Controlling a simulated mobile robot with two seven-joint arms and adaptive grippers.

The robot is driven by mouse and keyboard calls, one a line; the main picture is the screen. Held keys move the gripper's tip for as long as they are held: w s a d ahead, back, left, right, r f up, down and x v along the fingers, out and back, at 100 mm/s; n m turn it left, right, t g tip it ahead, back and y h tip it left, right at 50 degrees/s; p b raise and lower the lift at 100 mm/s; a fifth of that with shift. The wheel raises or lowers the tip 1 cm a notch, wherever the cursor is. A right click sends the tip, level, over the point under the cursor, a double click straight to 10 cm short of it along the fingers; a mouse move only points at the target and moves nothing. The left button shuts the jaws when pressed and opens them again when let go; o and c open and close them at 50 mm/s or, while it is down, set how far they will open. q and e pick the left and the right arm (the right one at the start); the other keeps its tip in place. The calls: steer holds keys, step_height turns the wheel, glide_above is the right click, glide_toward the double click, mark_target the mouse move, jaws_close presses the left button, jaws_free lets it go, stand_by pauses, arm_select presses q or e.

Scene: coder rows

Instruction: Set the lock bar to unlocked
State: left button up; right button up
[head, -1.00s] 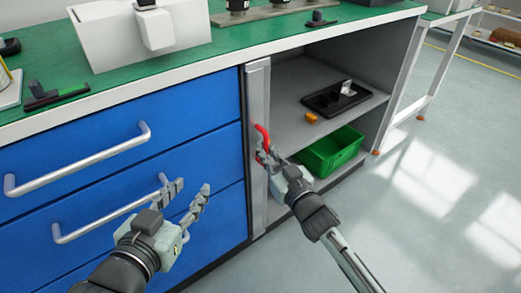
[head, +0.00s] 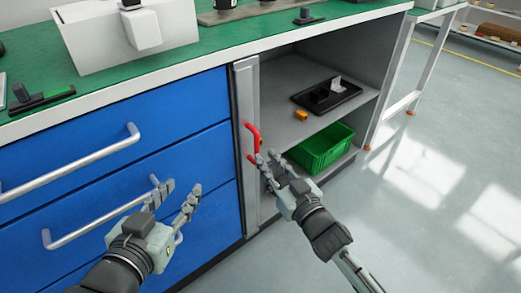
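The lock bar (head: 247,190) is a tall grey upright strip between the blue drawers and the open cupboard bay. A red handle (head: 253,136) sticks out from its middle. My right gripper (head: 268,158) is just right of and below the handle, its fingers slightly apart; it seems open, with the handle outside them. Whether a fingertip touches the handle's lower end is unclear. My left gripper (head: 177,192) is open and empty in front of the drawers. No lock marking is readable.
Blue drawers (head: 75,140) with long metal handles fill the left. The open bay holds a black tray (head: 318,104), an orange block (head: 301,115) and a green crate (head: 325,160). A green worktop (head: 240,42) runs above. The floor at right is clear.

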steer(key=v, duration=0.6)
steer(key=shift+s+d, duration=0.2)
steer(key=shift+s, duration=0.1)
